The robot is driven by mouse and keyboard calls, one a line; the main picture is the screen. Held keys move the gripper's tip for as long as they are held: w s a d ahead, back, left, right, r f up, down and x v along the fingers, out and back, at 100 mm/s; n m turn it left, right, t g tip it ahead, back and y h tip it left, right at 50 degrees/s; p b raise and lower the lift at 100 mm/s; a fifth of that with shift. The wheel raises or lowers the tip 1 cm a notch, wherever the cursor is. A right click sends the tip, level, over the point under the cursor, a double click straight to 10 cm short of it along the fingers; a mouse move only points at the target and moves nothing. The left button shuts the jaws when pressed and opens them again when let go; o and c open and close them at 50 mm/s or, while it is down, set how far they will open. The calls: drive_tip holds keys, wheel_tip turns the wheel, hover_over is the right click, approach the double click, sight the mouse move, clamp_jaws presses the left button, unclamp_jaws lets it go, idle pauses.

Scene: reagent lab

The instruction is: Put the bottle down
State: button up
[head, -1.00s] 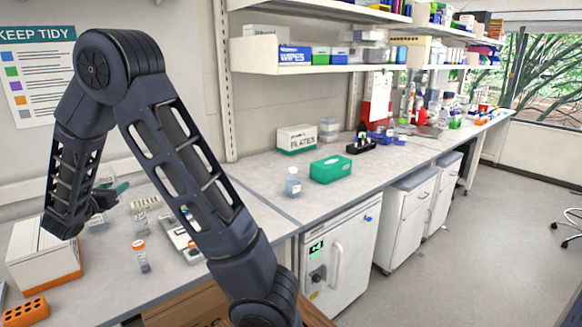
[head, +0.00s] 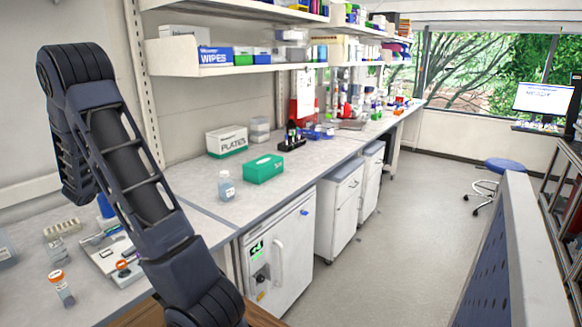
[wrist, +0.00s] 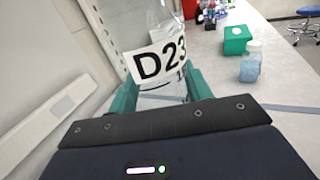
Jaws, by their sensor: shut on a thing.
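My gripper (wrist: 162,92) shows in the wrist view, its green fingers shut on a clear bottle with a white label reading "D23" (wrist: 158,65). The label faces the camera; the bottle's lower part is hidden behind the gripper body. I cannot tell its height above the bench. In the head view, my gripper and the held bottle are hidden behind my arm. The bench top (head: 192,199) runs from the lower left to the far window.
A small bottle of bluish liquid (head: 226,186) stands beside a green box (head: 263,169); a PLATES box (head: 227,141) is behind. An orange-capped tube (head: 62,289) stands at lower left. A shelf (head: 240,68) overhangs the bench. Bare bench lies around the small bottle.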

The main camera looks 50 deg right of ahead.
drive_tip(key=s+d+m+g+h, duration=0.1)
drive_tip(key=s+d+m+g, duration=0.2)
drive_tip(key=d, duration=1.2)
drive_tip(key=s+d+g, duration=0.2)
drive_tip(key=s+d, duration=0.4)
drive_tip(key=d, duration=0.9)
drive_tip(key=s+d+m+g, duration=0.3)
drive_tip(key=s+d+g, duration=0.2)
drive_tip(key=s+d, duration=1.65)
drive_tip(key=f, duration=0.6)
drive_tip(key=w+d+f, duration=0.1)
drive_tip(key=f, duration=0.6)
drive_tip(key=d+f, duration=0.1)
drive_tip(key=f, duration=0.5)
drive_tip(key=shift+w+f, duration=0.3)
drive_tip(key=shift+f, duration=0.05)
drive_tip(key=shift+f, duration=0.15)
drive_tip(key=o, duration=1)
drive_tip(key=shift+c, duration=0.2)
drive_tip(key=shift+a+r, duration=0.1)
drive_tip(key=shift+r, duration=0.1)
